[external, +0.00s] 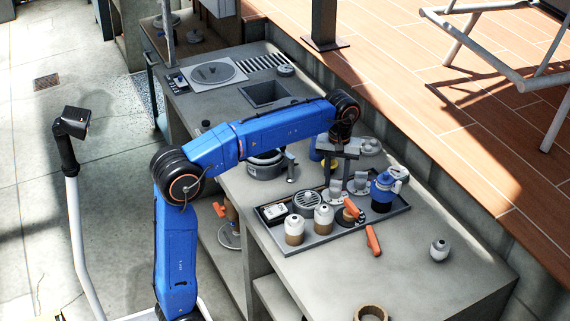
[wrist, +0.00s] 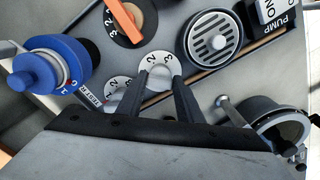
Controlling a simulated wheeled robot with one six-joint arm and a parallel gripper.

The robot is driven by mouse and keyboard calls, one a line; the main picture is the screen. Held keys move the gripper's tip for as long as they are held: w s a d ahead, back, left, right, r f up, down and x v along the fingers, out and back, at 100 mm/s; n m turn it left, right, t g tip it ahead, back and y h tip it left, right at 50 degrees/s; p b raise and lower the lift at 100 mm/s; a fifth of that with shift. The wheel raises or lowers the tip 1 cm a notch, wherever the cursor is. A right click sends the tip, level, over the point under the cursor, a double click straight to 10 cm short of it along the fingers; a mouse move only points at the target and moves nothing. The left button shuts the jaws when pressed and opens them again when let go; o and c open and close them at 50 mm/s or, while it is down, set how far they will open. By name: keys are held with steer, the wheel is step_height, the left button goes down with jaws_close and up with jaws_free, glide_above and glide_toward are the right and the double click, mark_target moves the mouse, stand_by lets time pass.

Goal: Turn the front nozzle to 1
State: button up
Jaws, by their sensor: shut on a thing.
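My gripper (wrist: 161,82) points down at the panel, with its fingers closed on the knob of a pale round dial (wrist: 160,68) marked 2 and 3. The fingers hide its lower part, so I cannot read its setting. In the external view, my gripper (external: 347,180) is over the tray, and this dial (external: 335,188) is the one nearer the round grille. A second pale numbered dial (wrist: 118,86) sits just left of it in the wrist view, partly behind a finger. No legible label shows which dial is the front nozzle.
An orange-handled valve (wrist: 124,18) lies close above the held dial in the wrist view. A blue-topped device (wrist: 45,68) is to the left, a round grille (wrist: 213,40) to the right. The grey tray (external: 330,236) also holds two white-topped jars (external: 323,216).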

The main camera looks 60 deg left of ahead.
mark_target(337, 182)
steer(key=shift+r+n, duration=0.1)
steer(key=shift+n, duration=0.8)
steer(key=o, duration=1.1)
step_height(337, 182, up, 17)
steer(key=shift+r, duration=0.15)
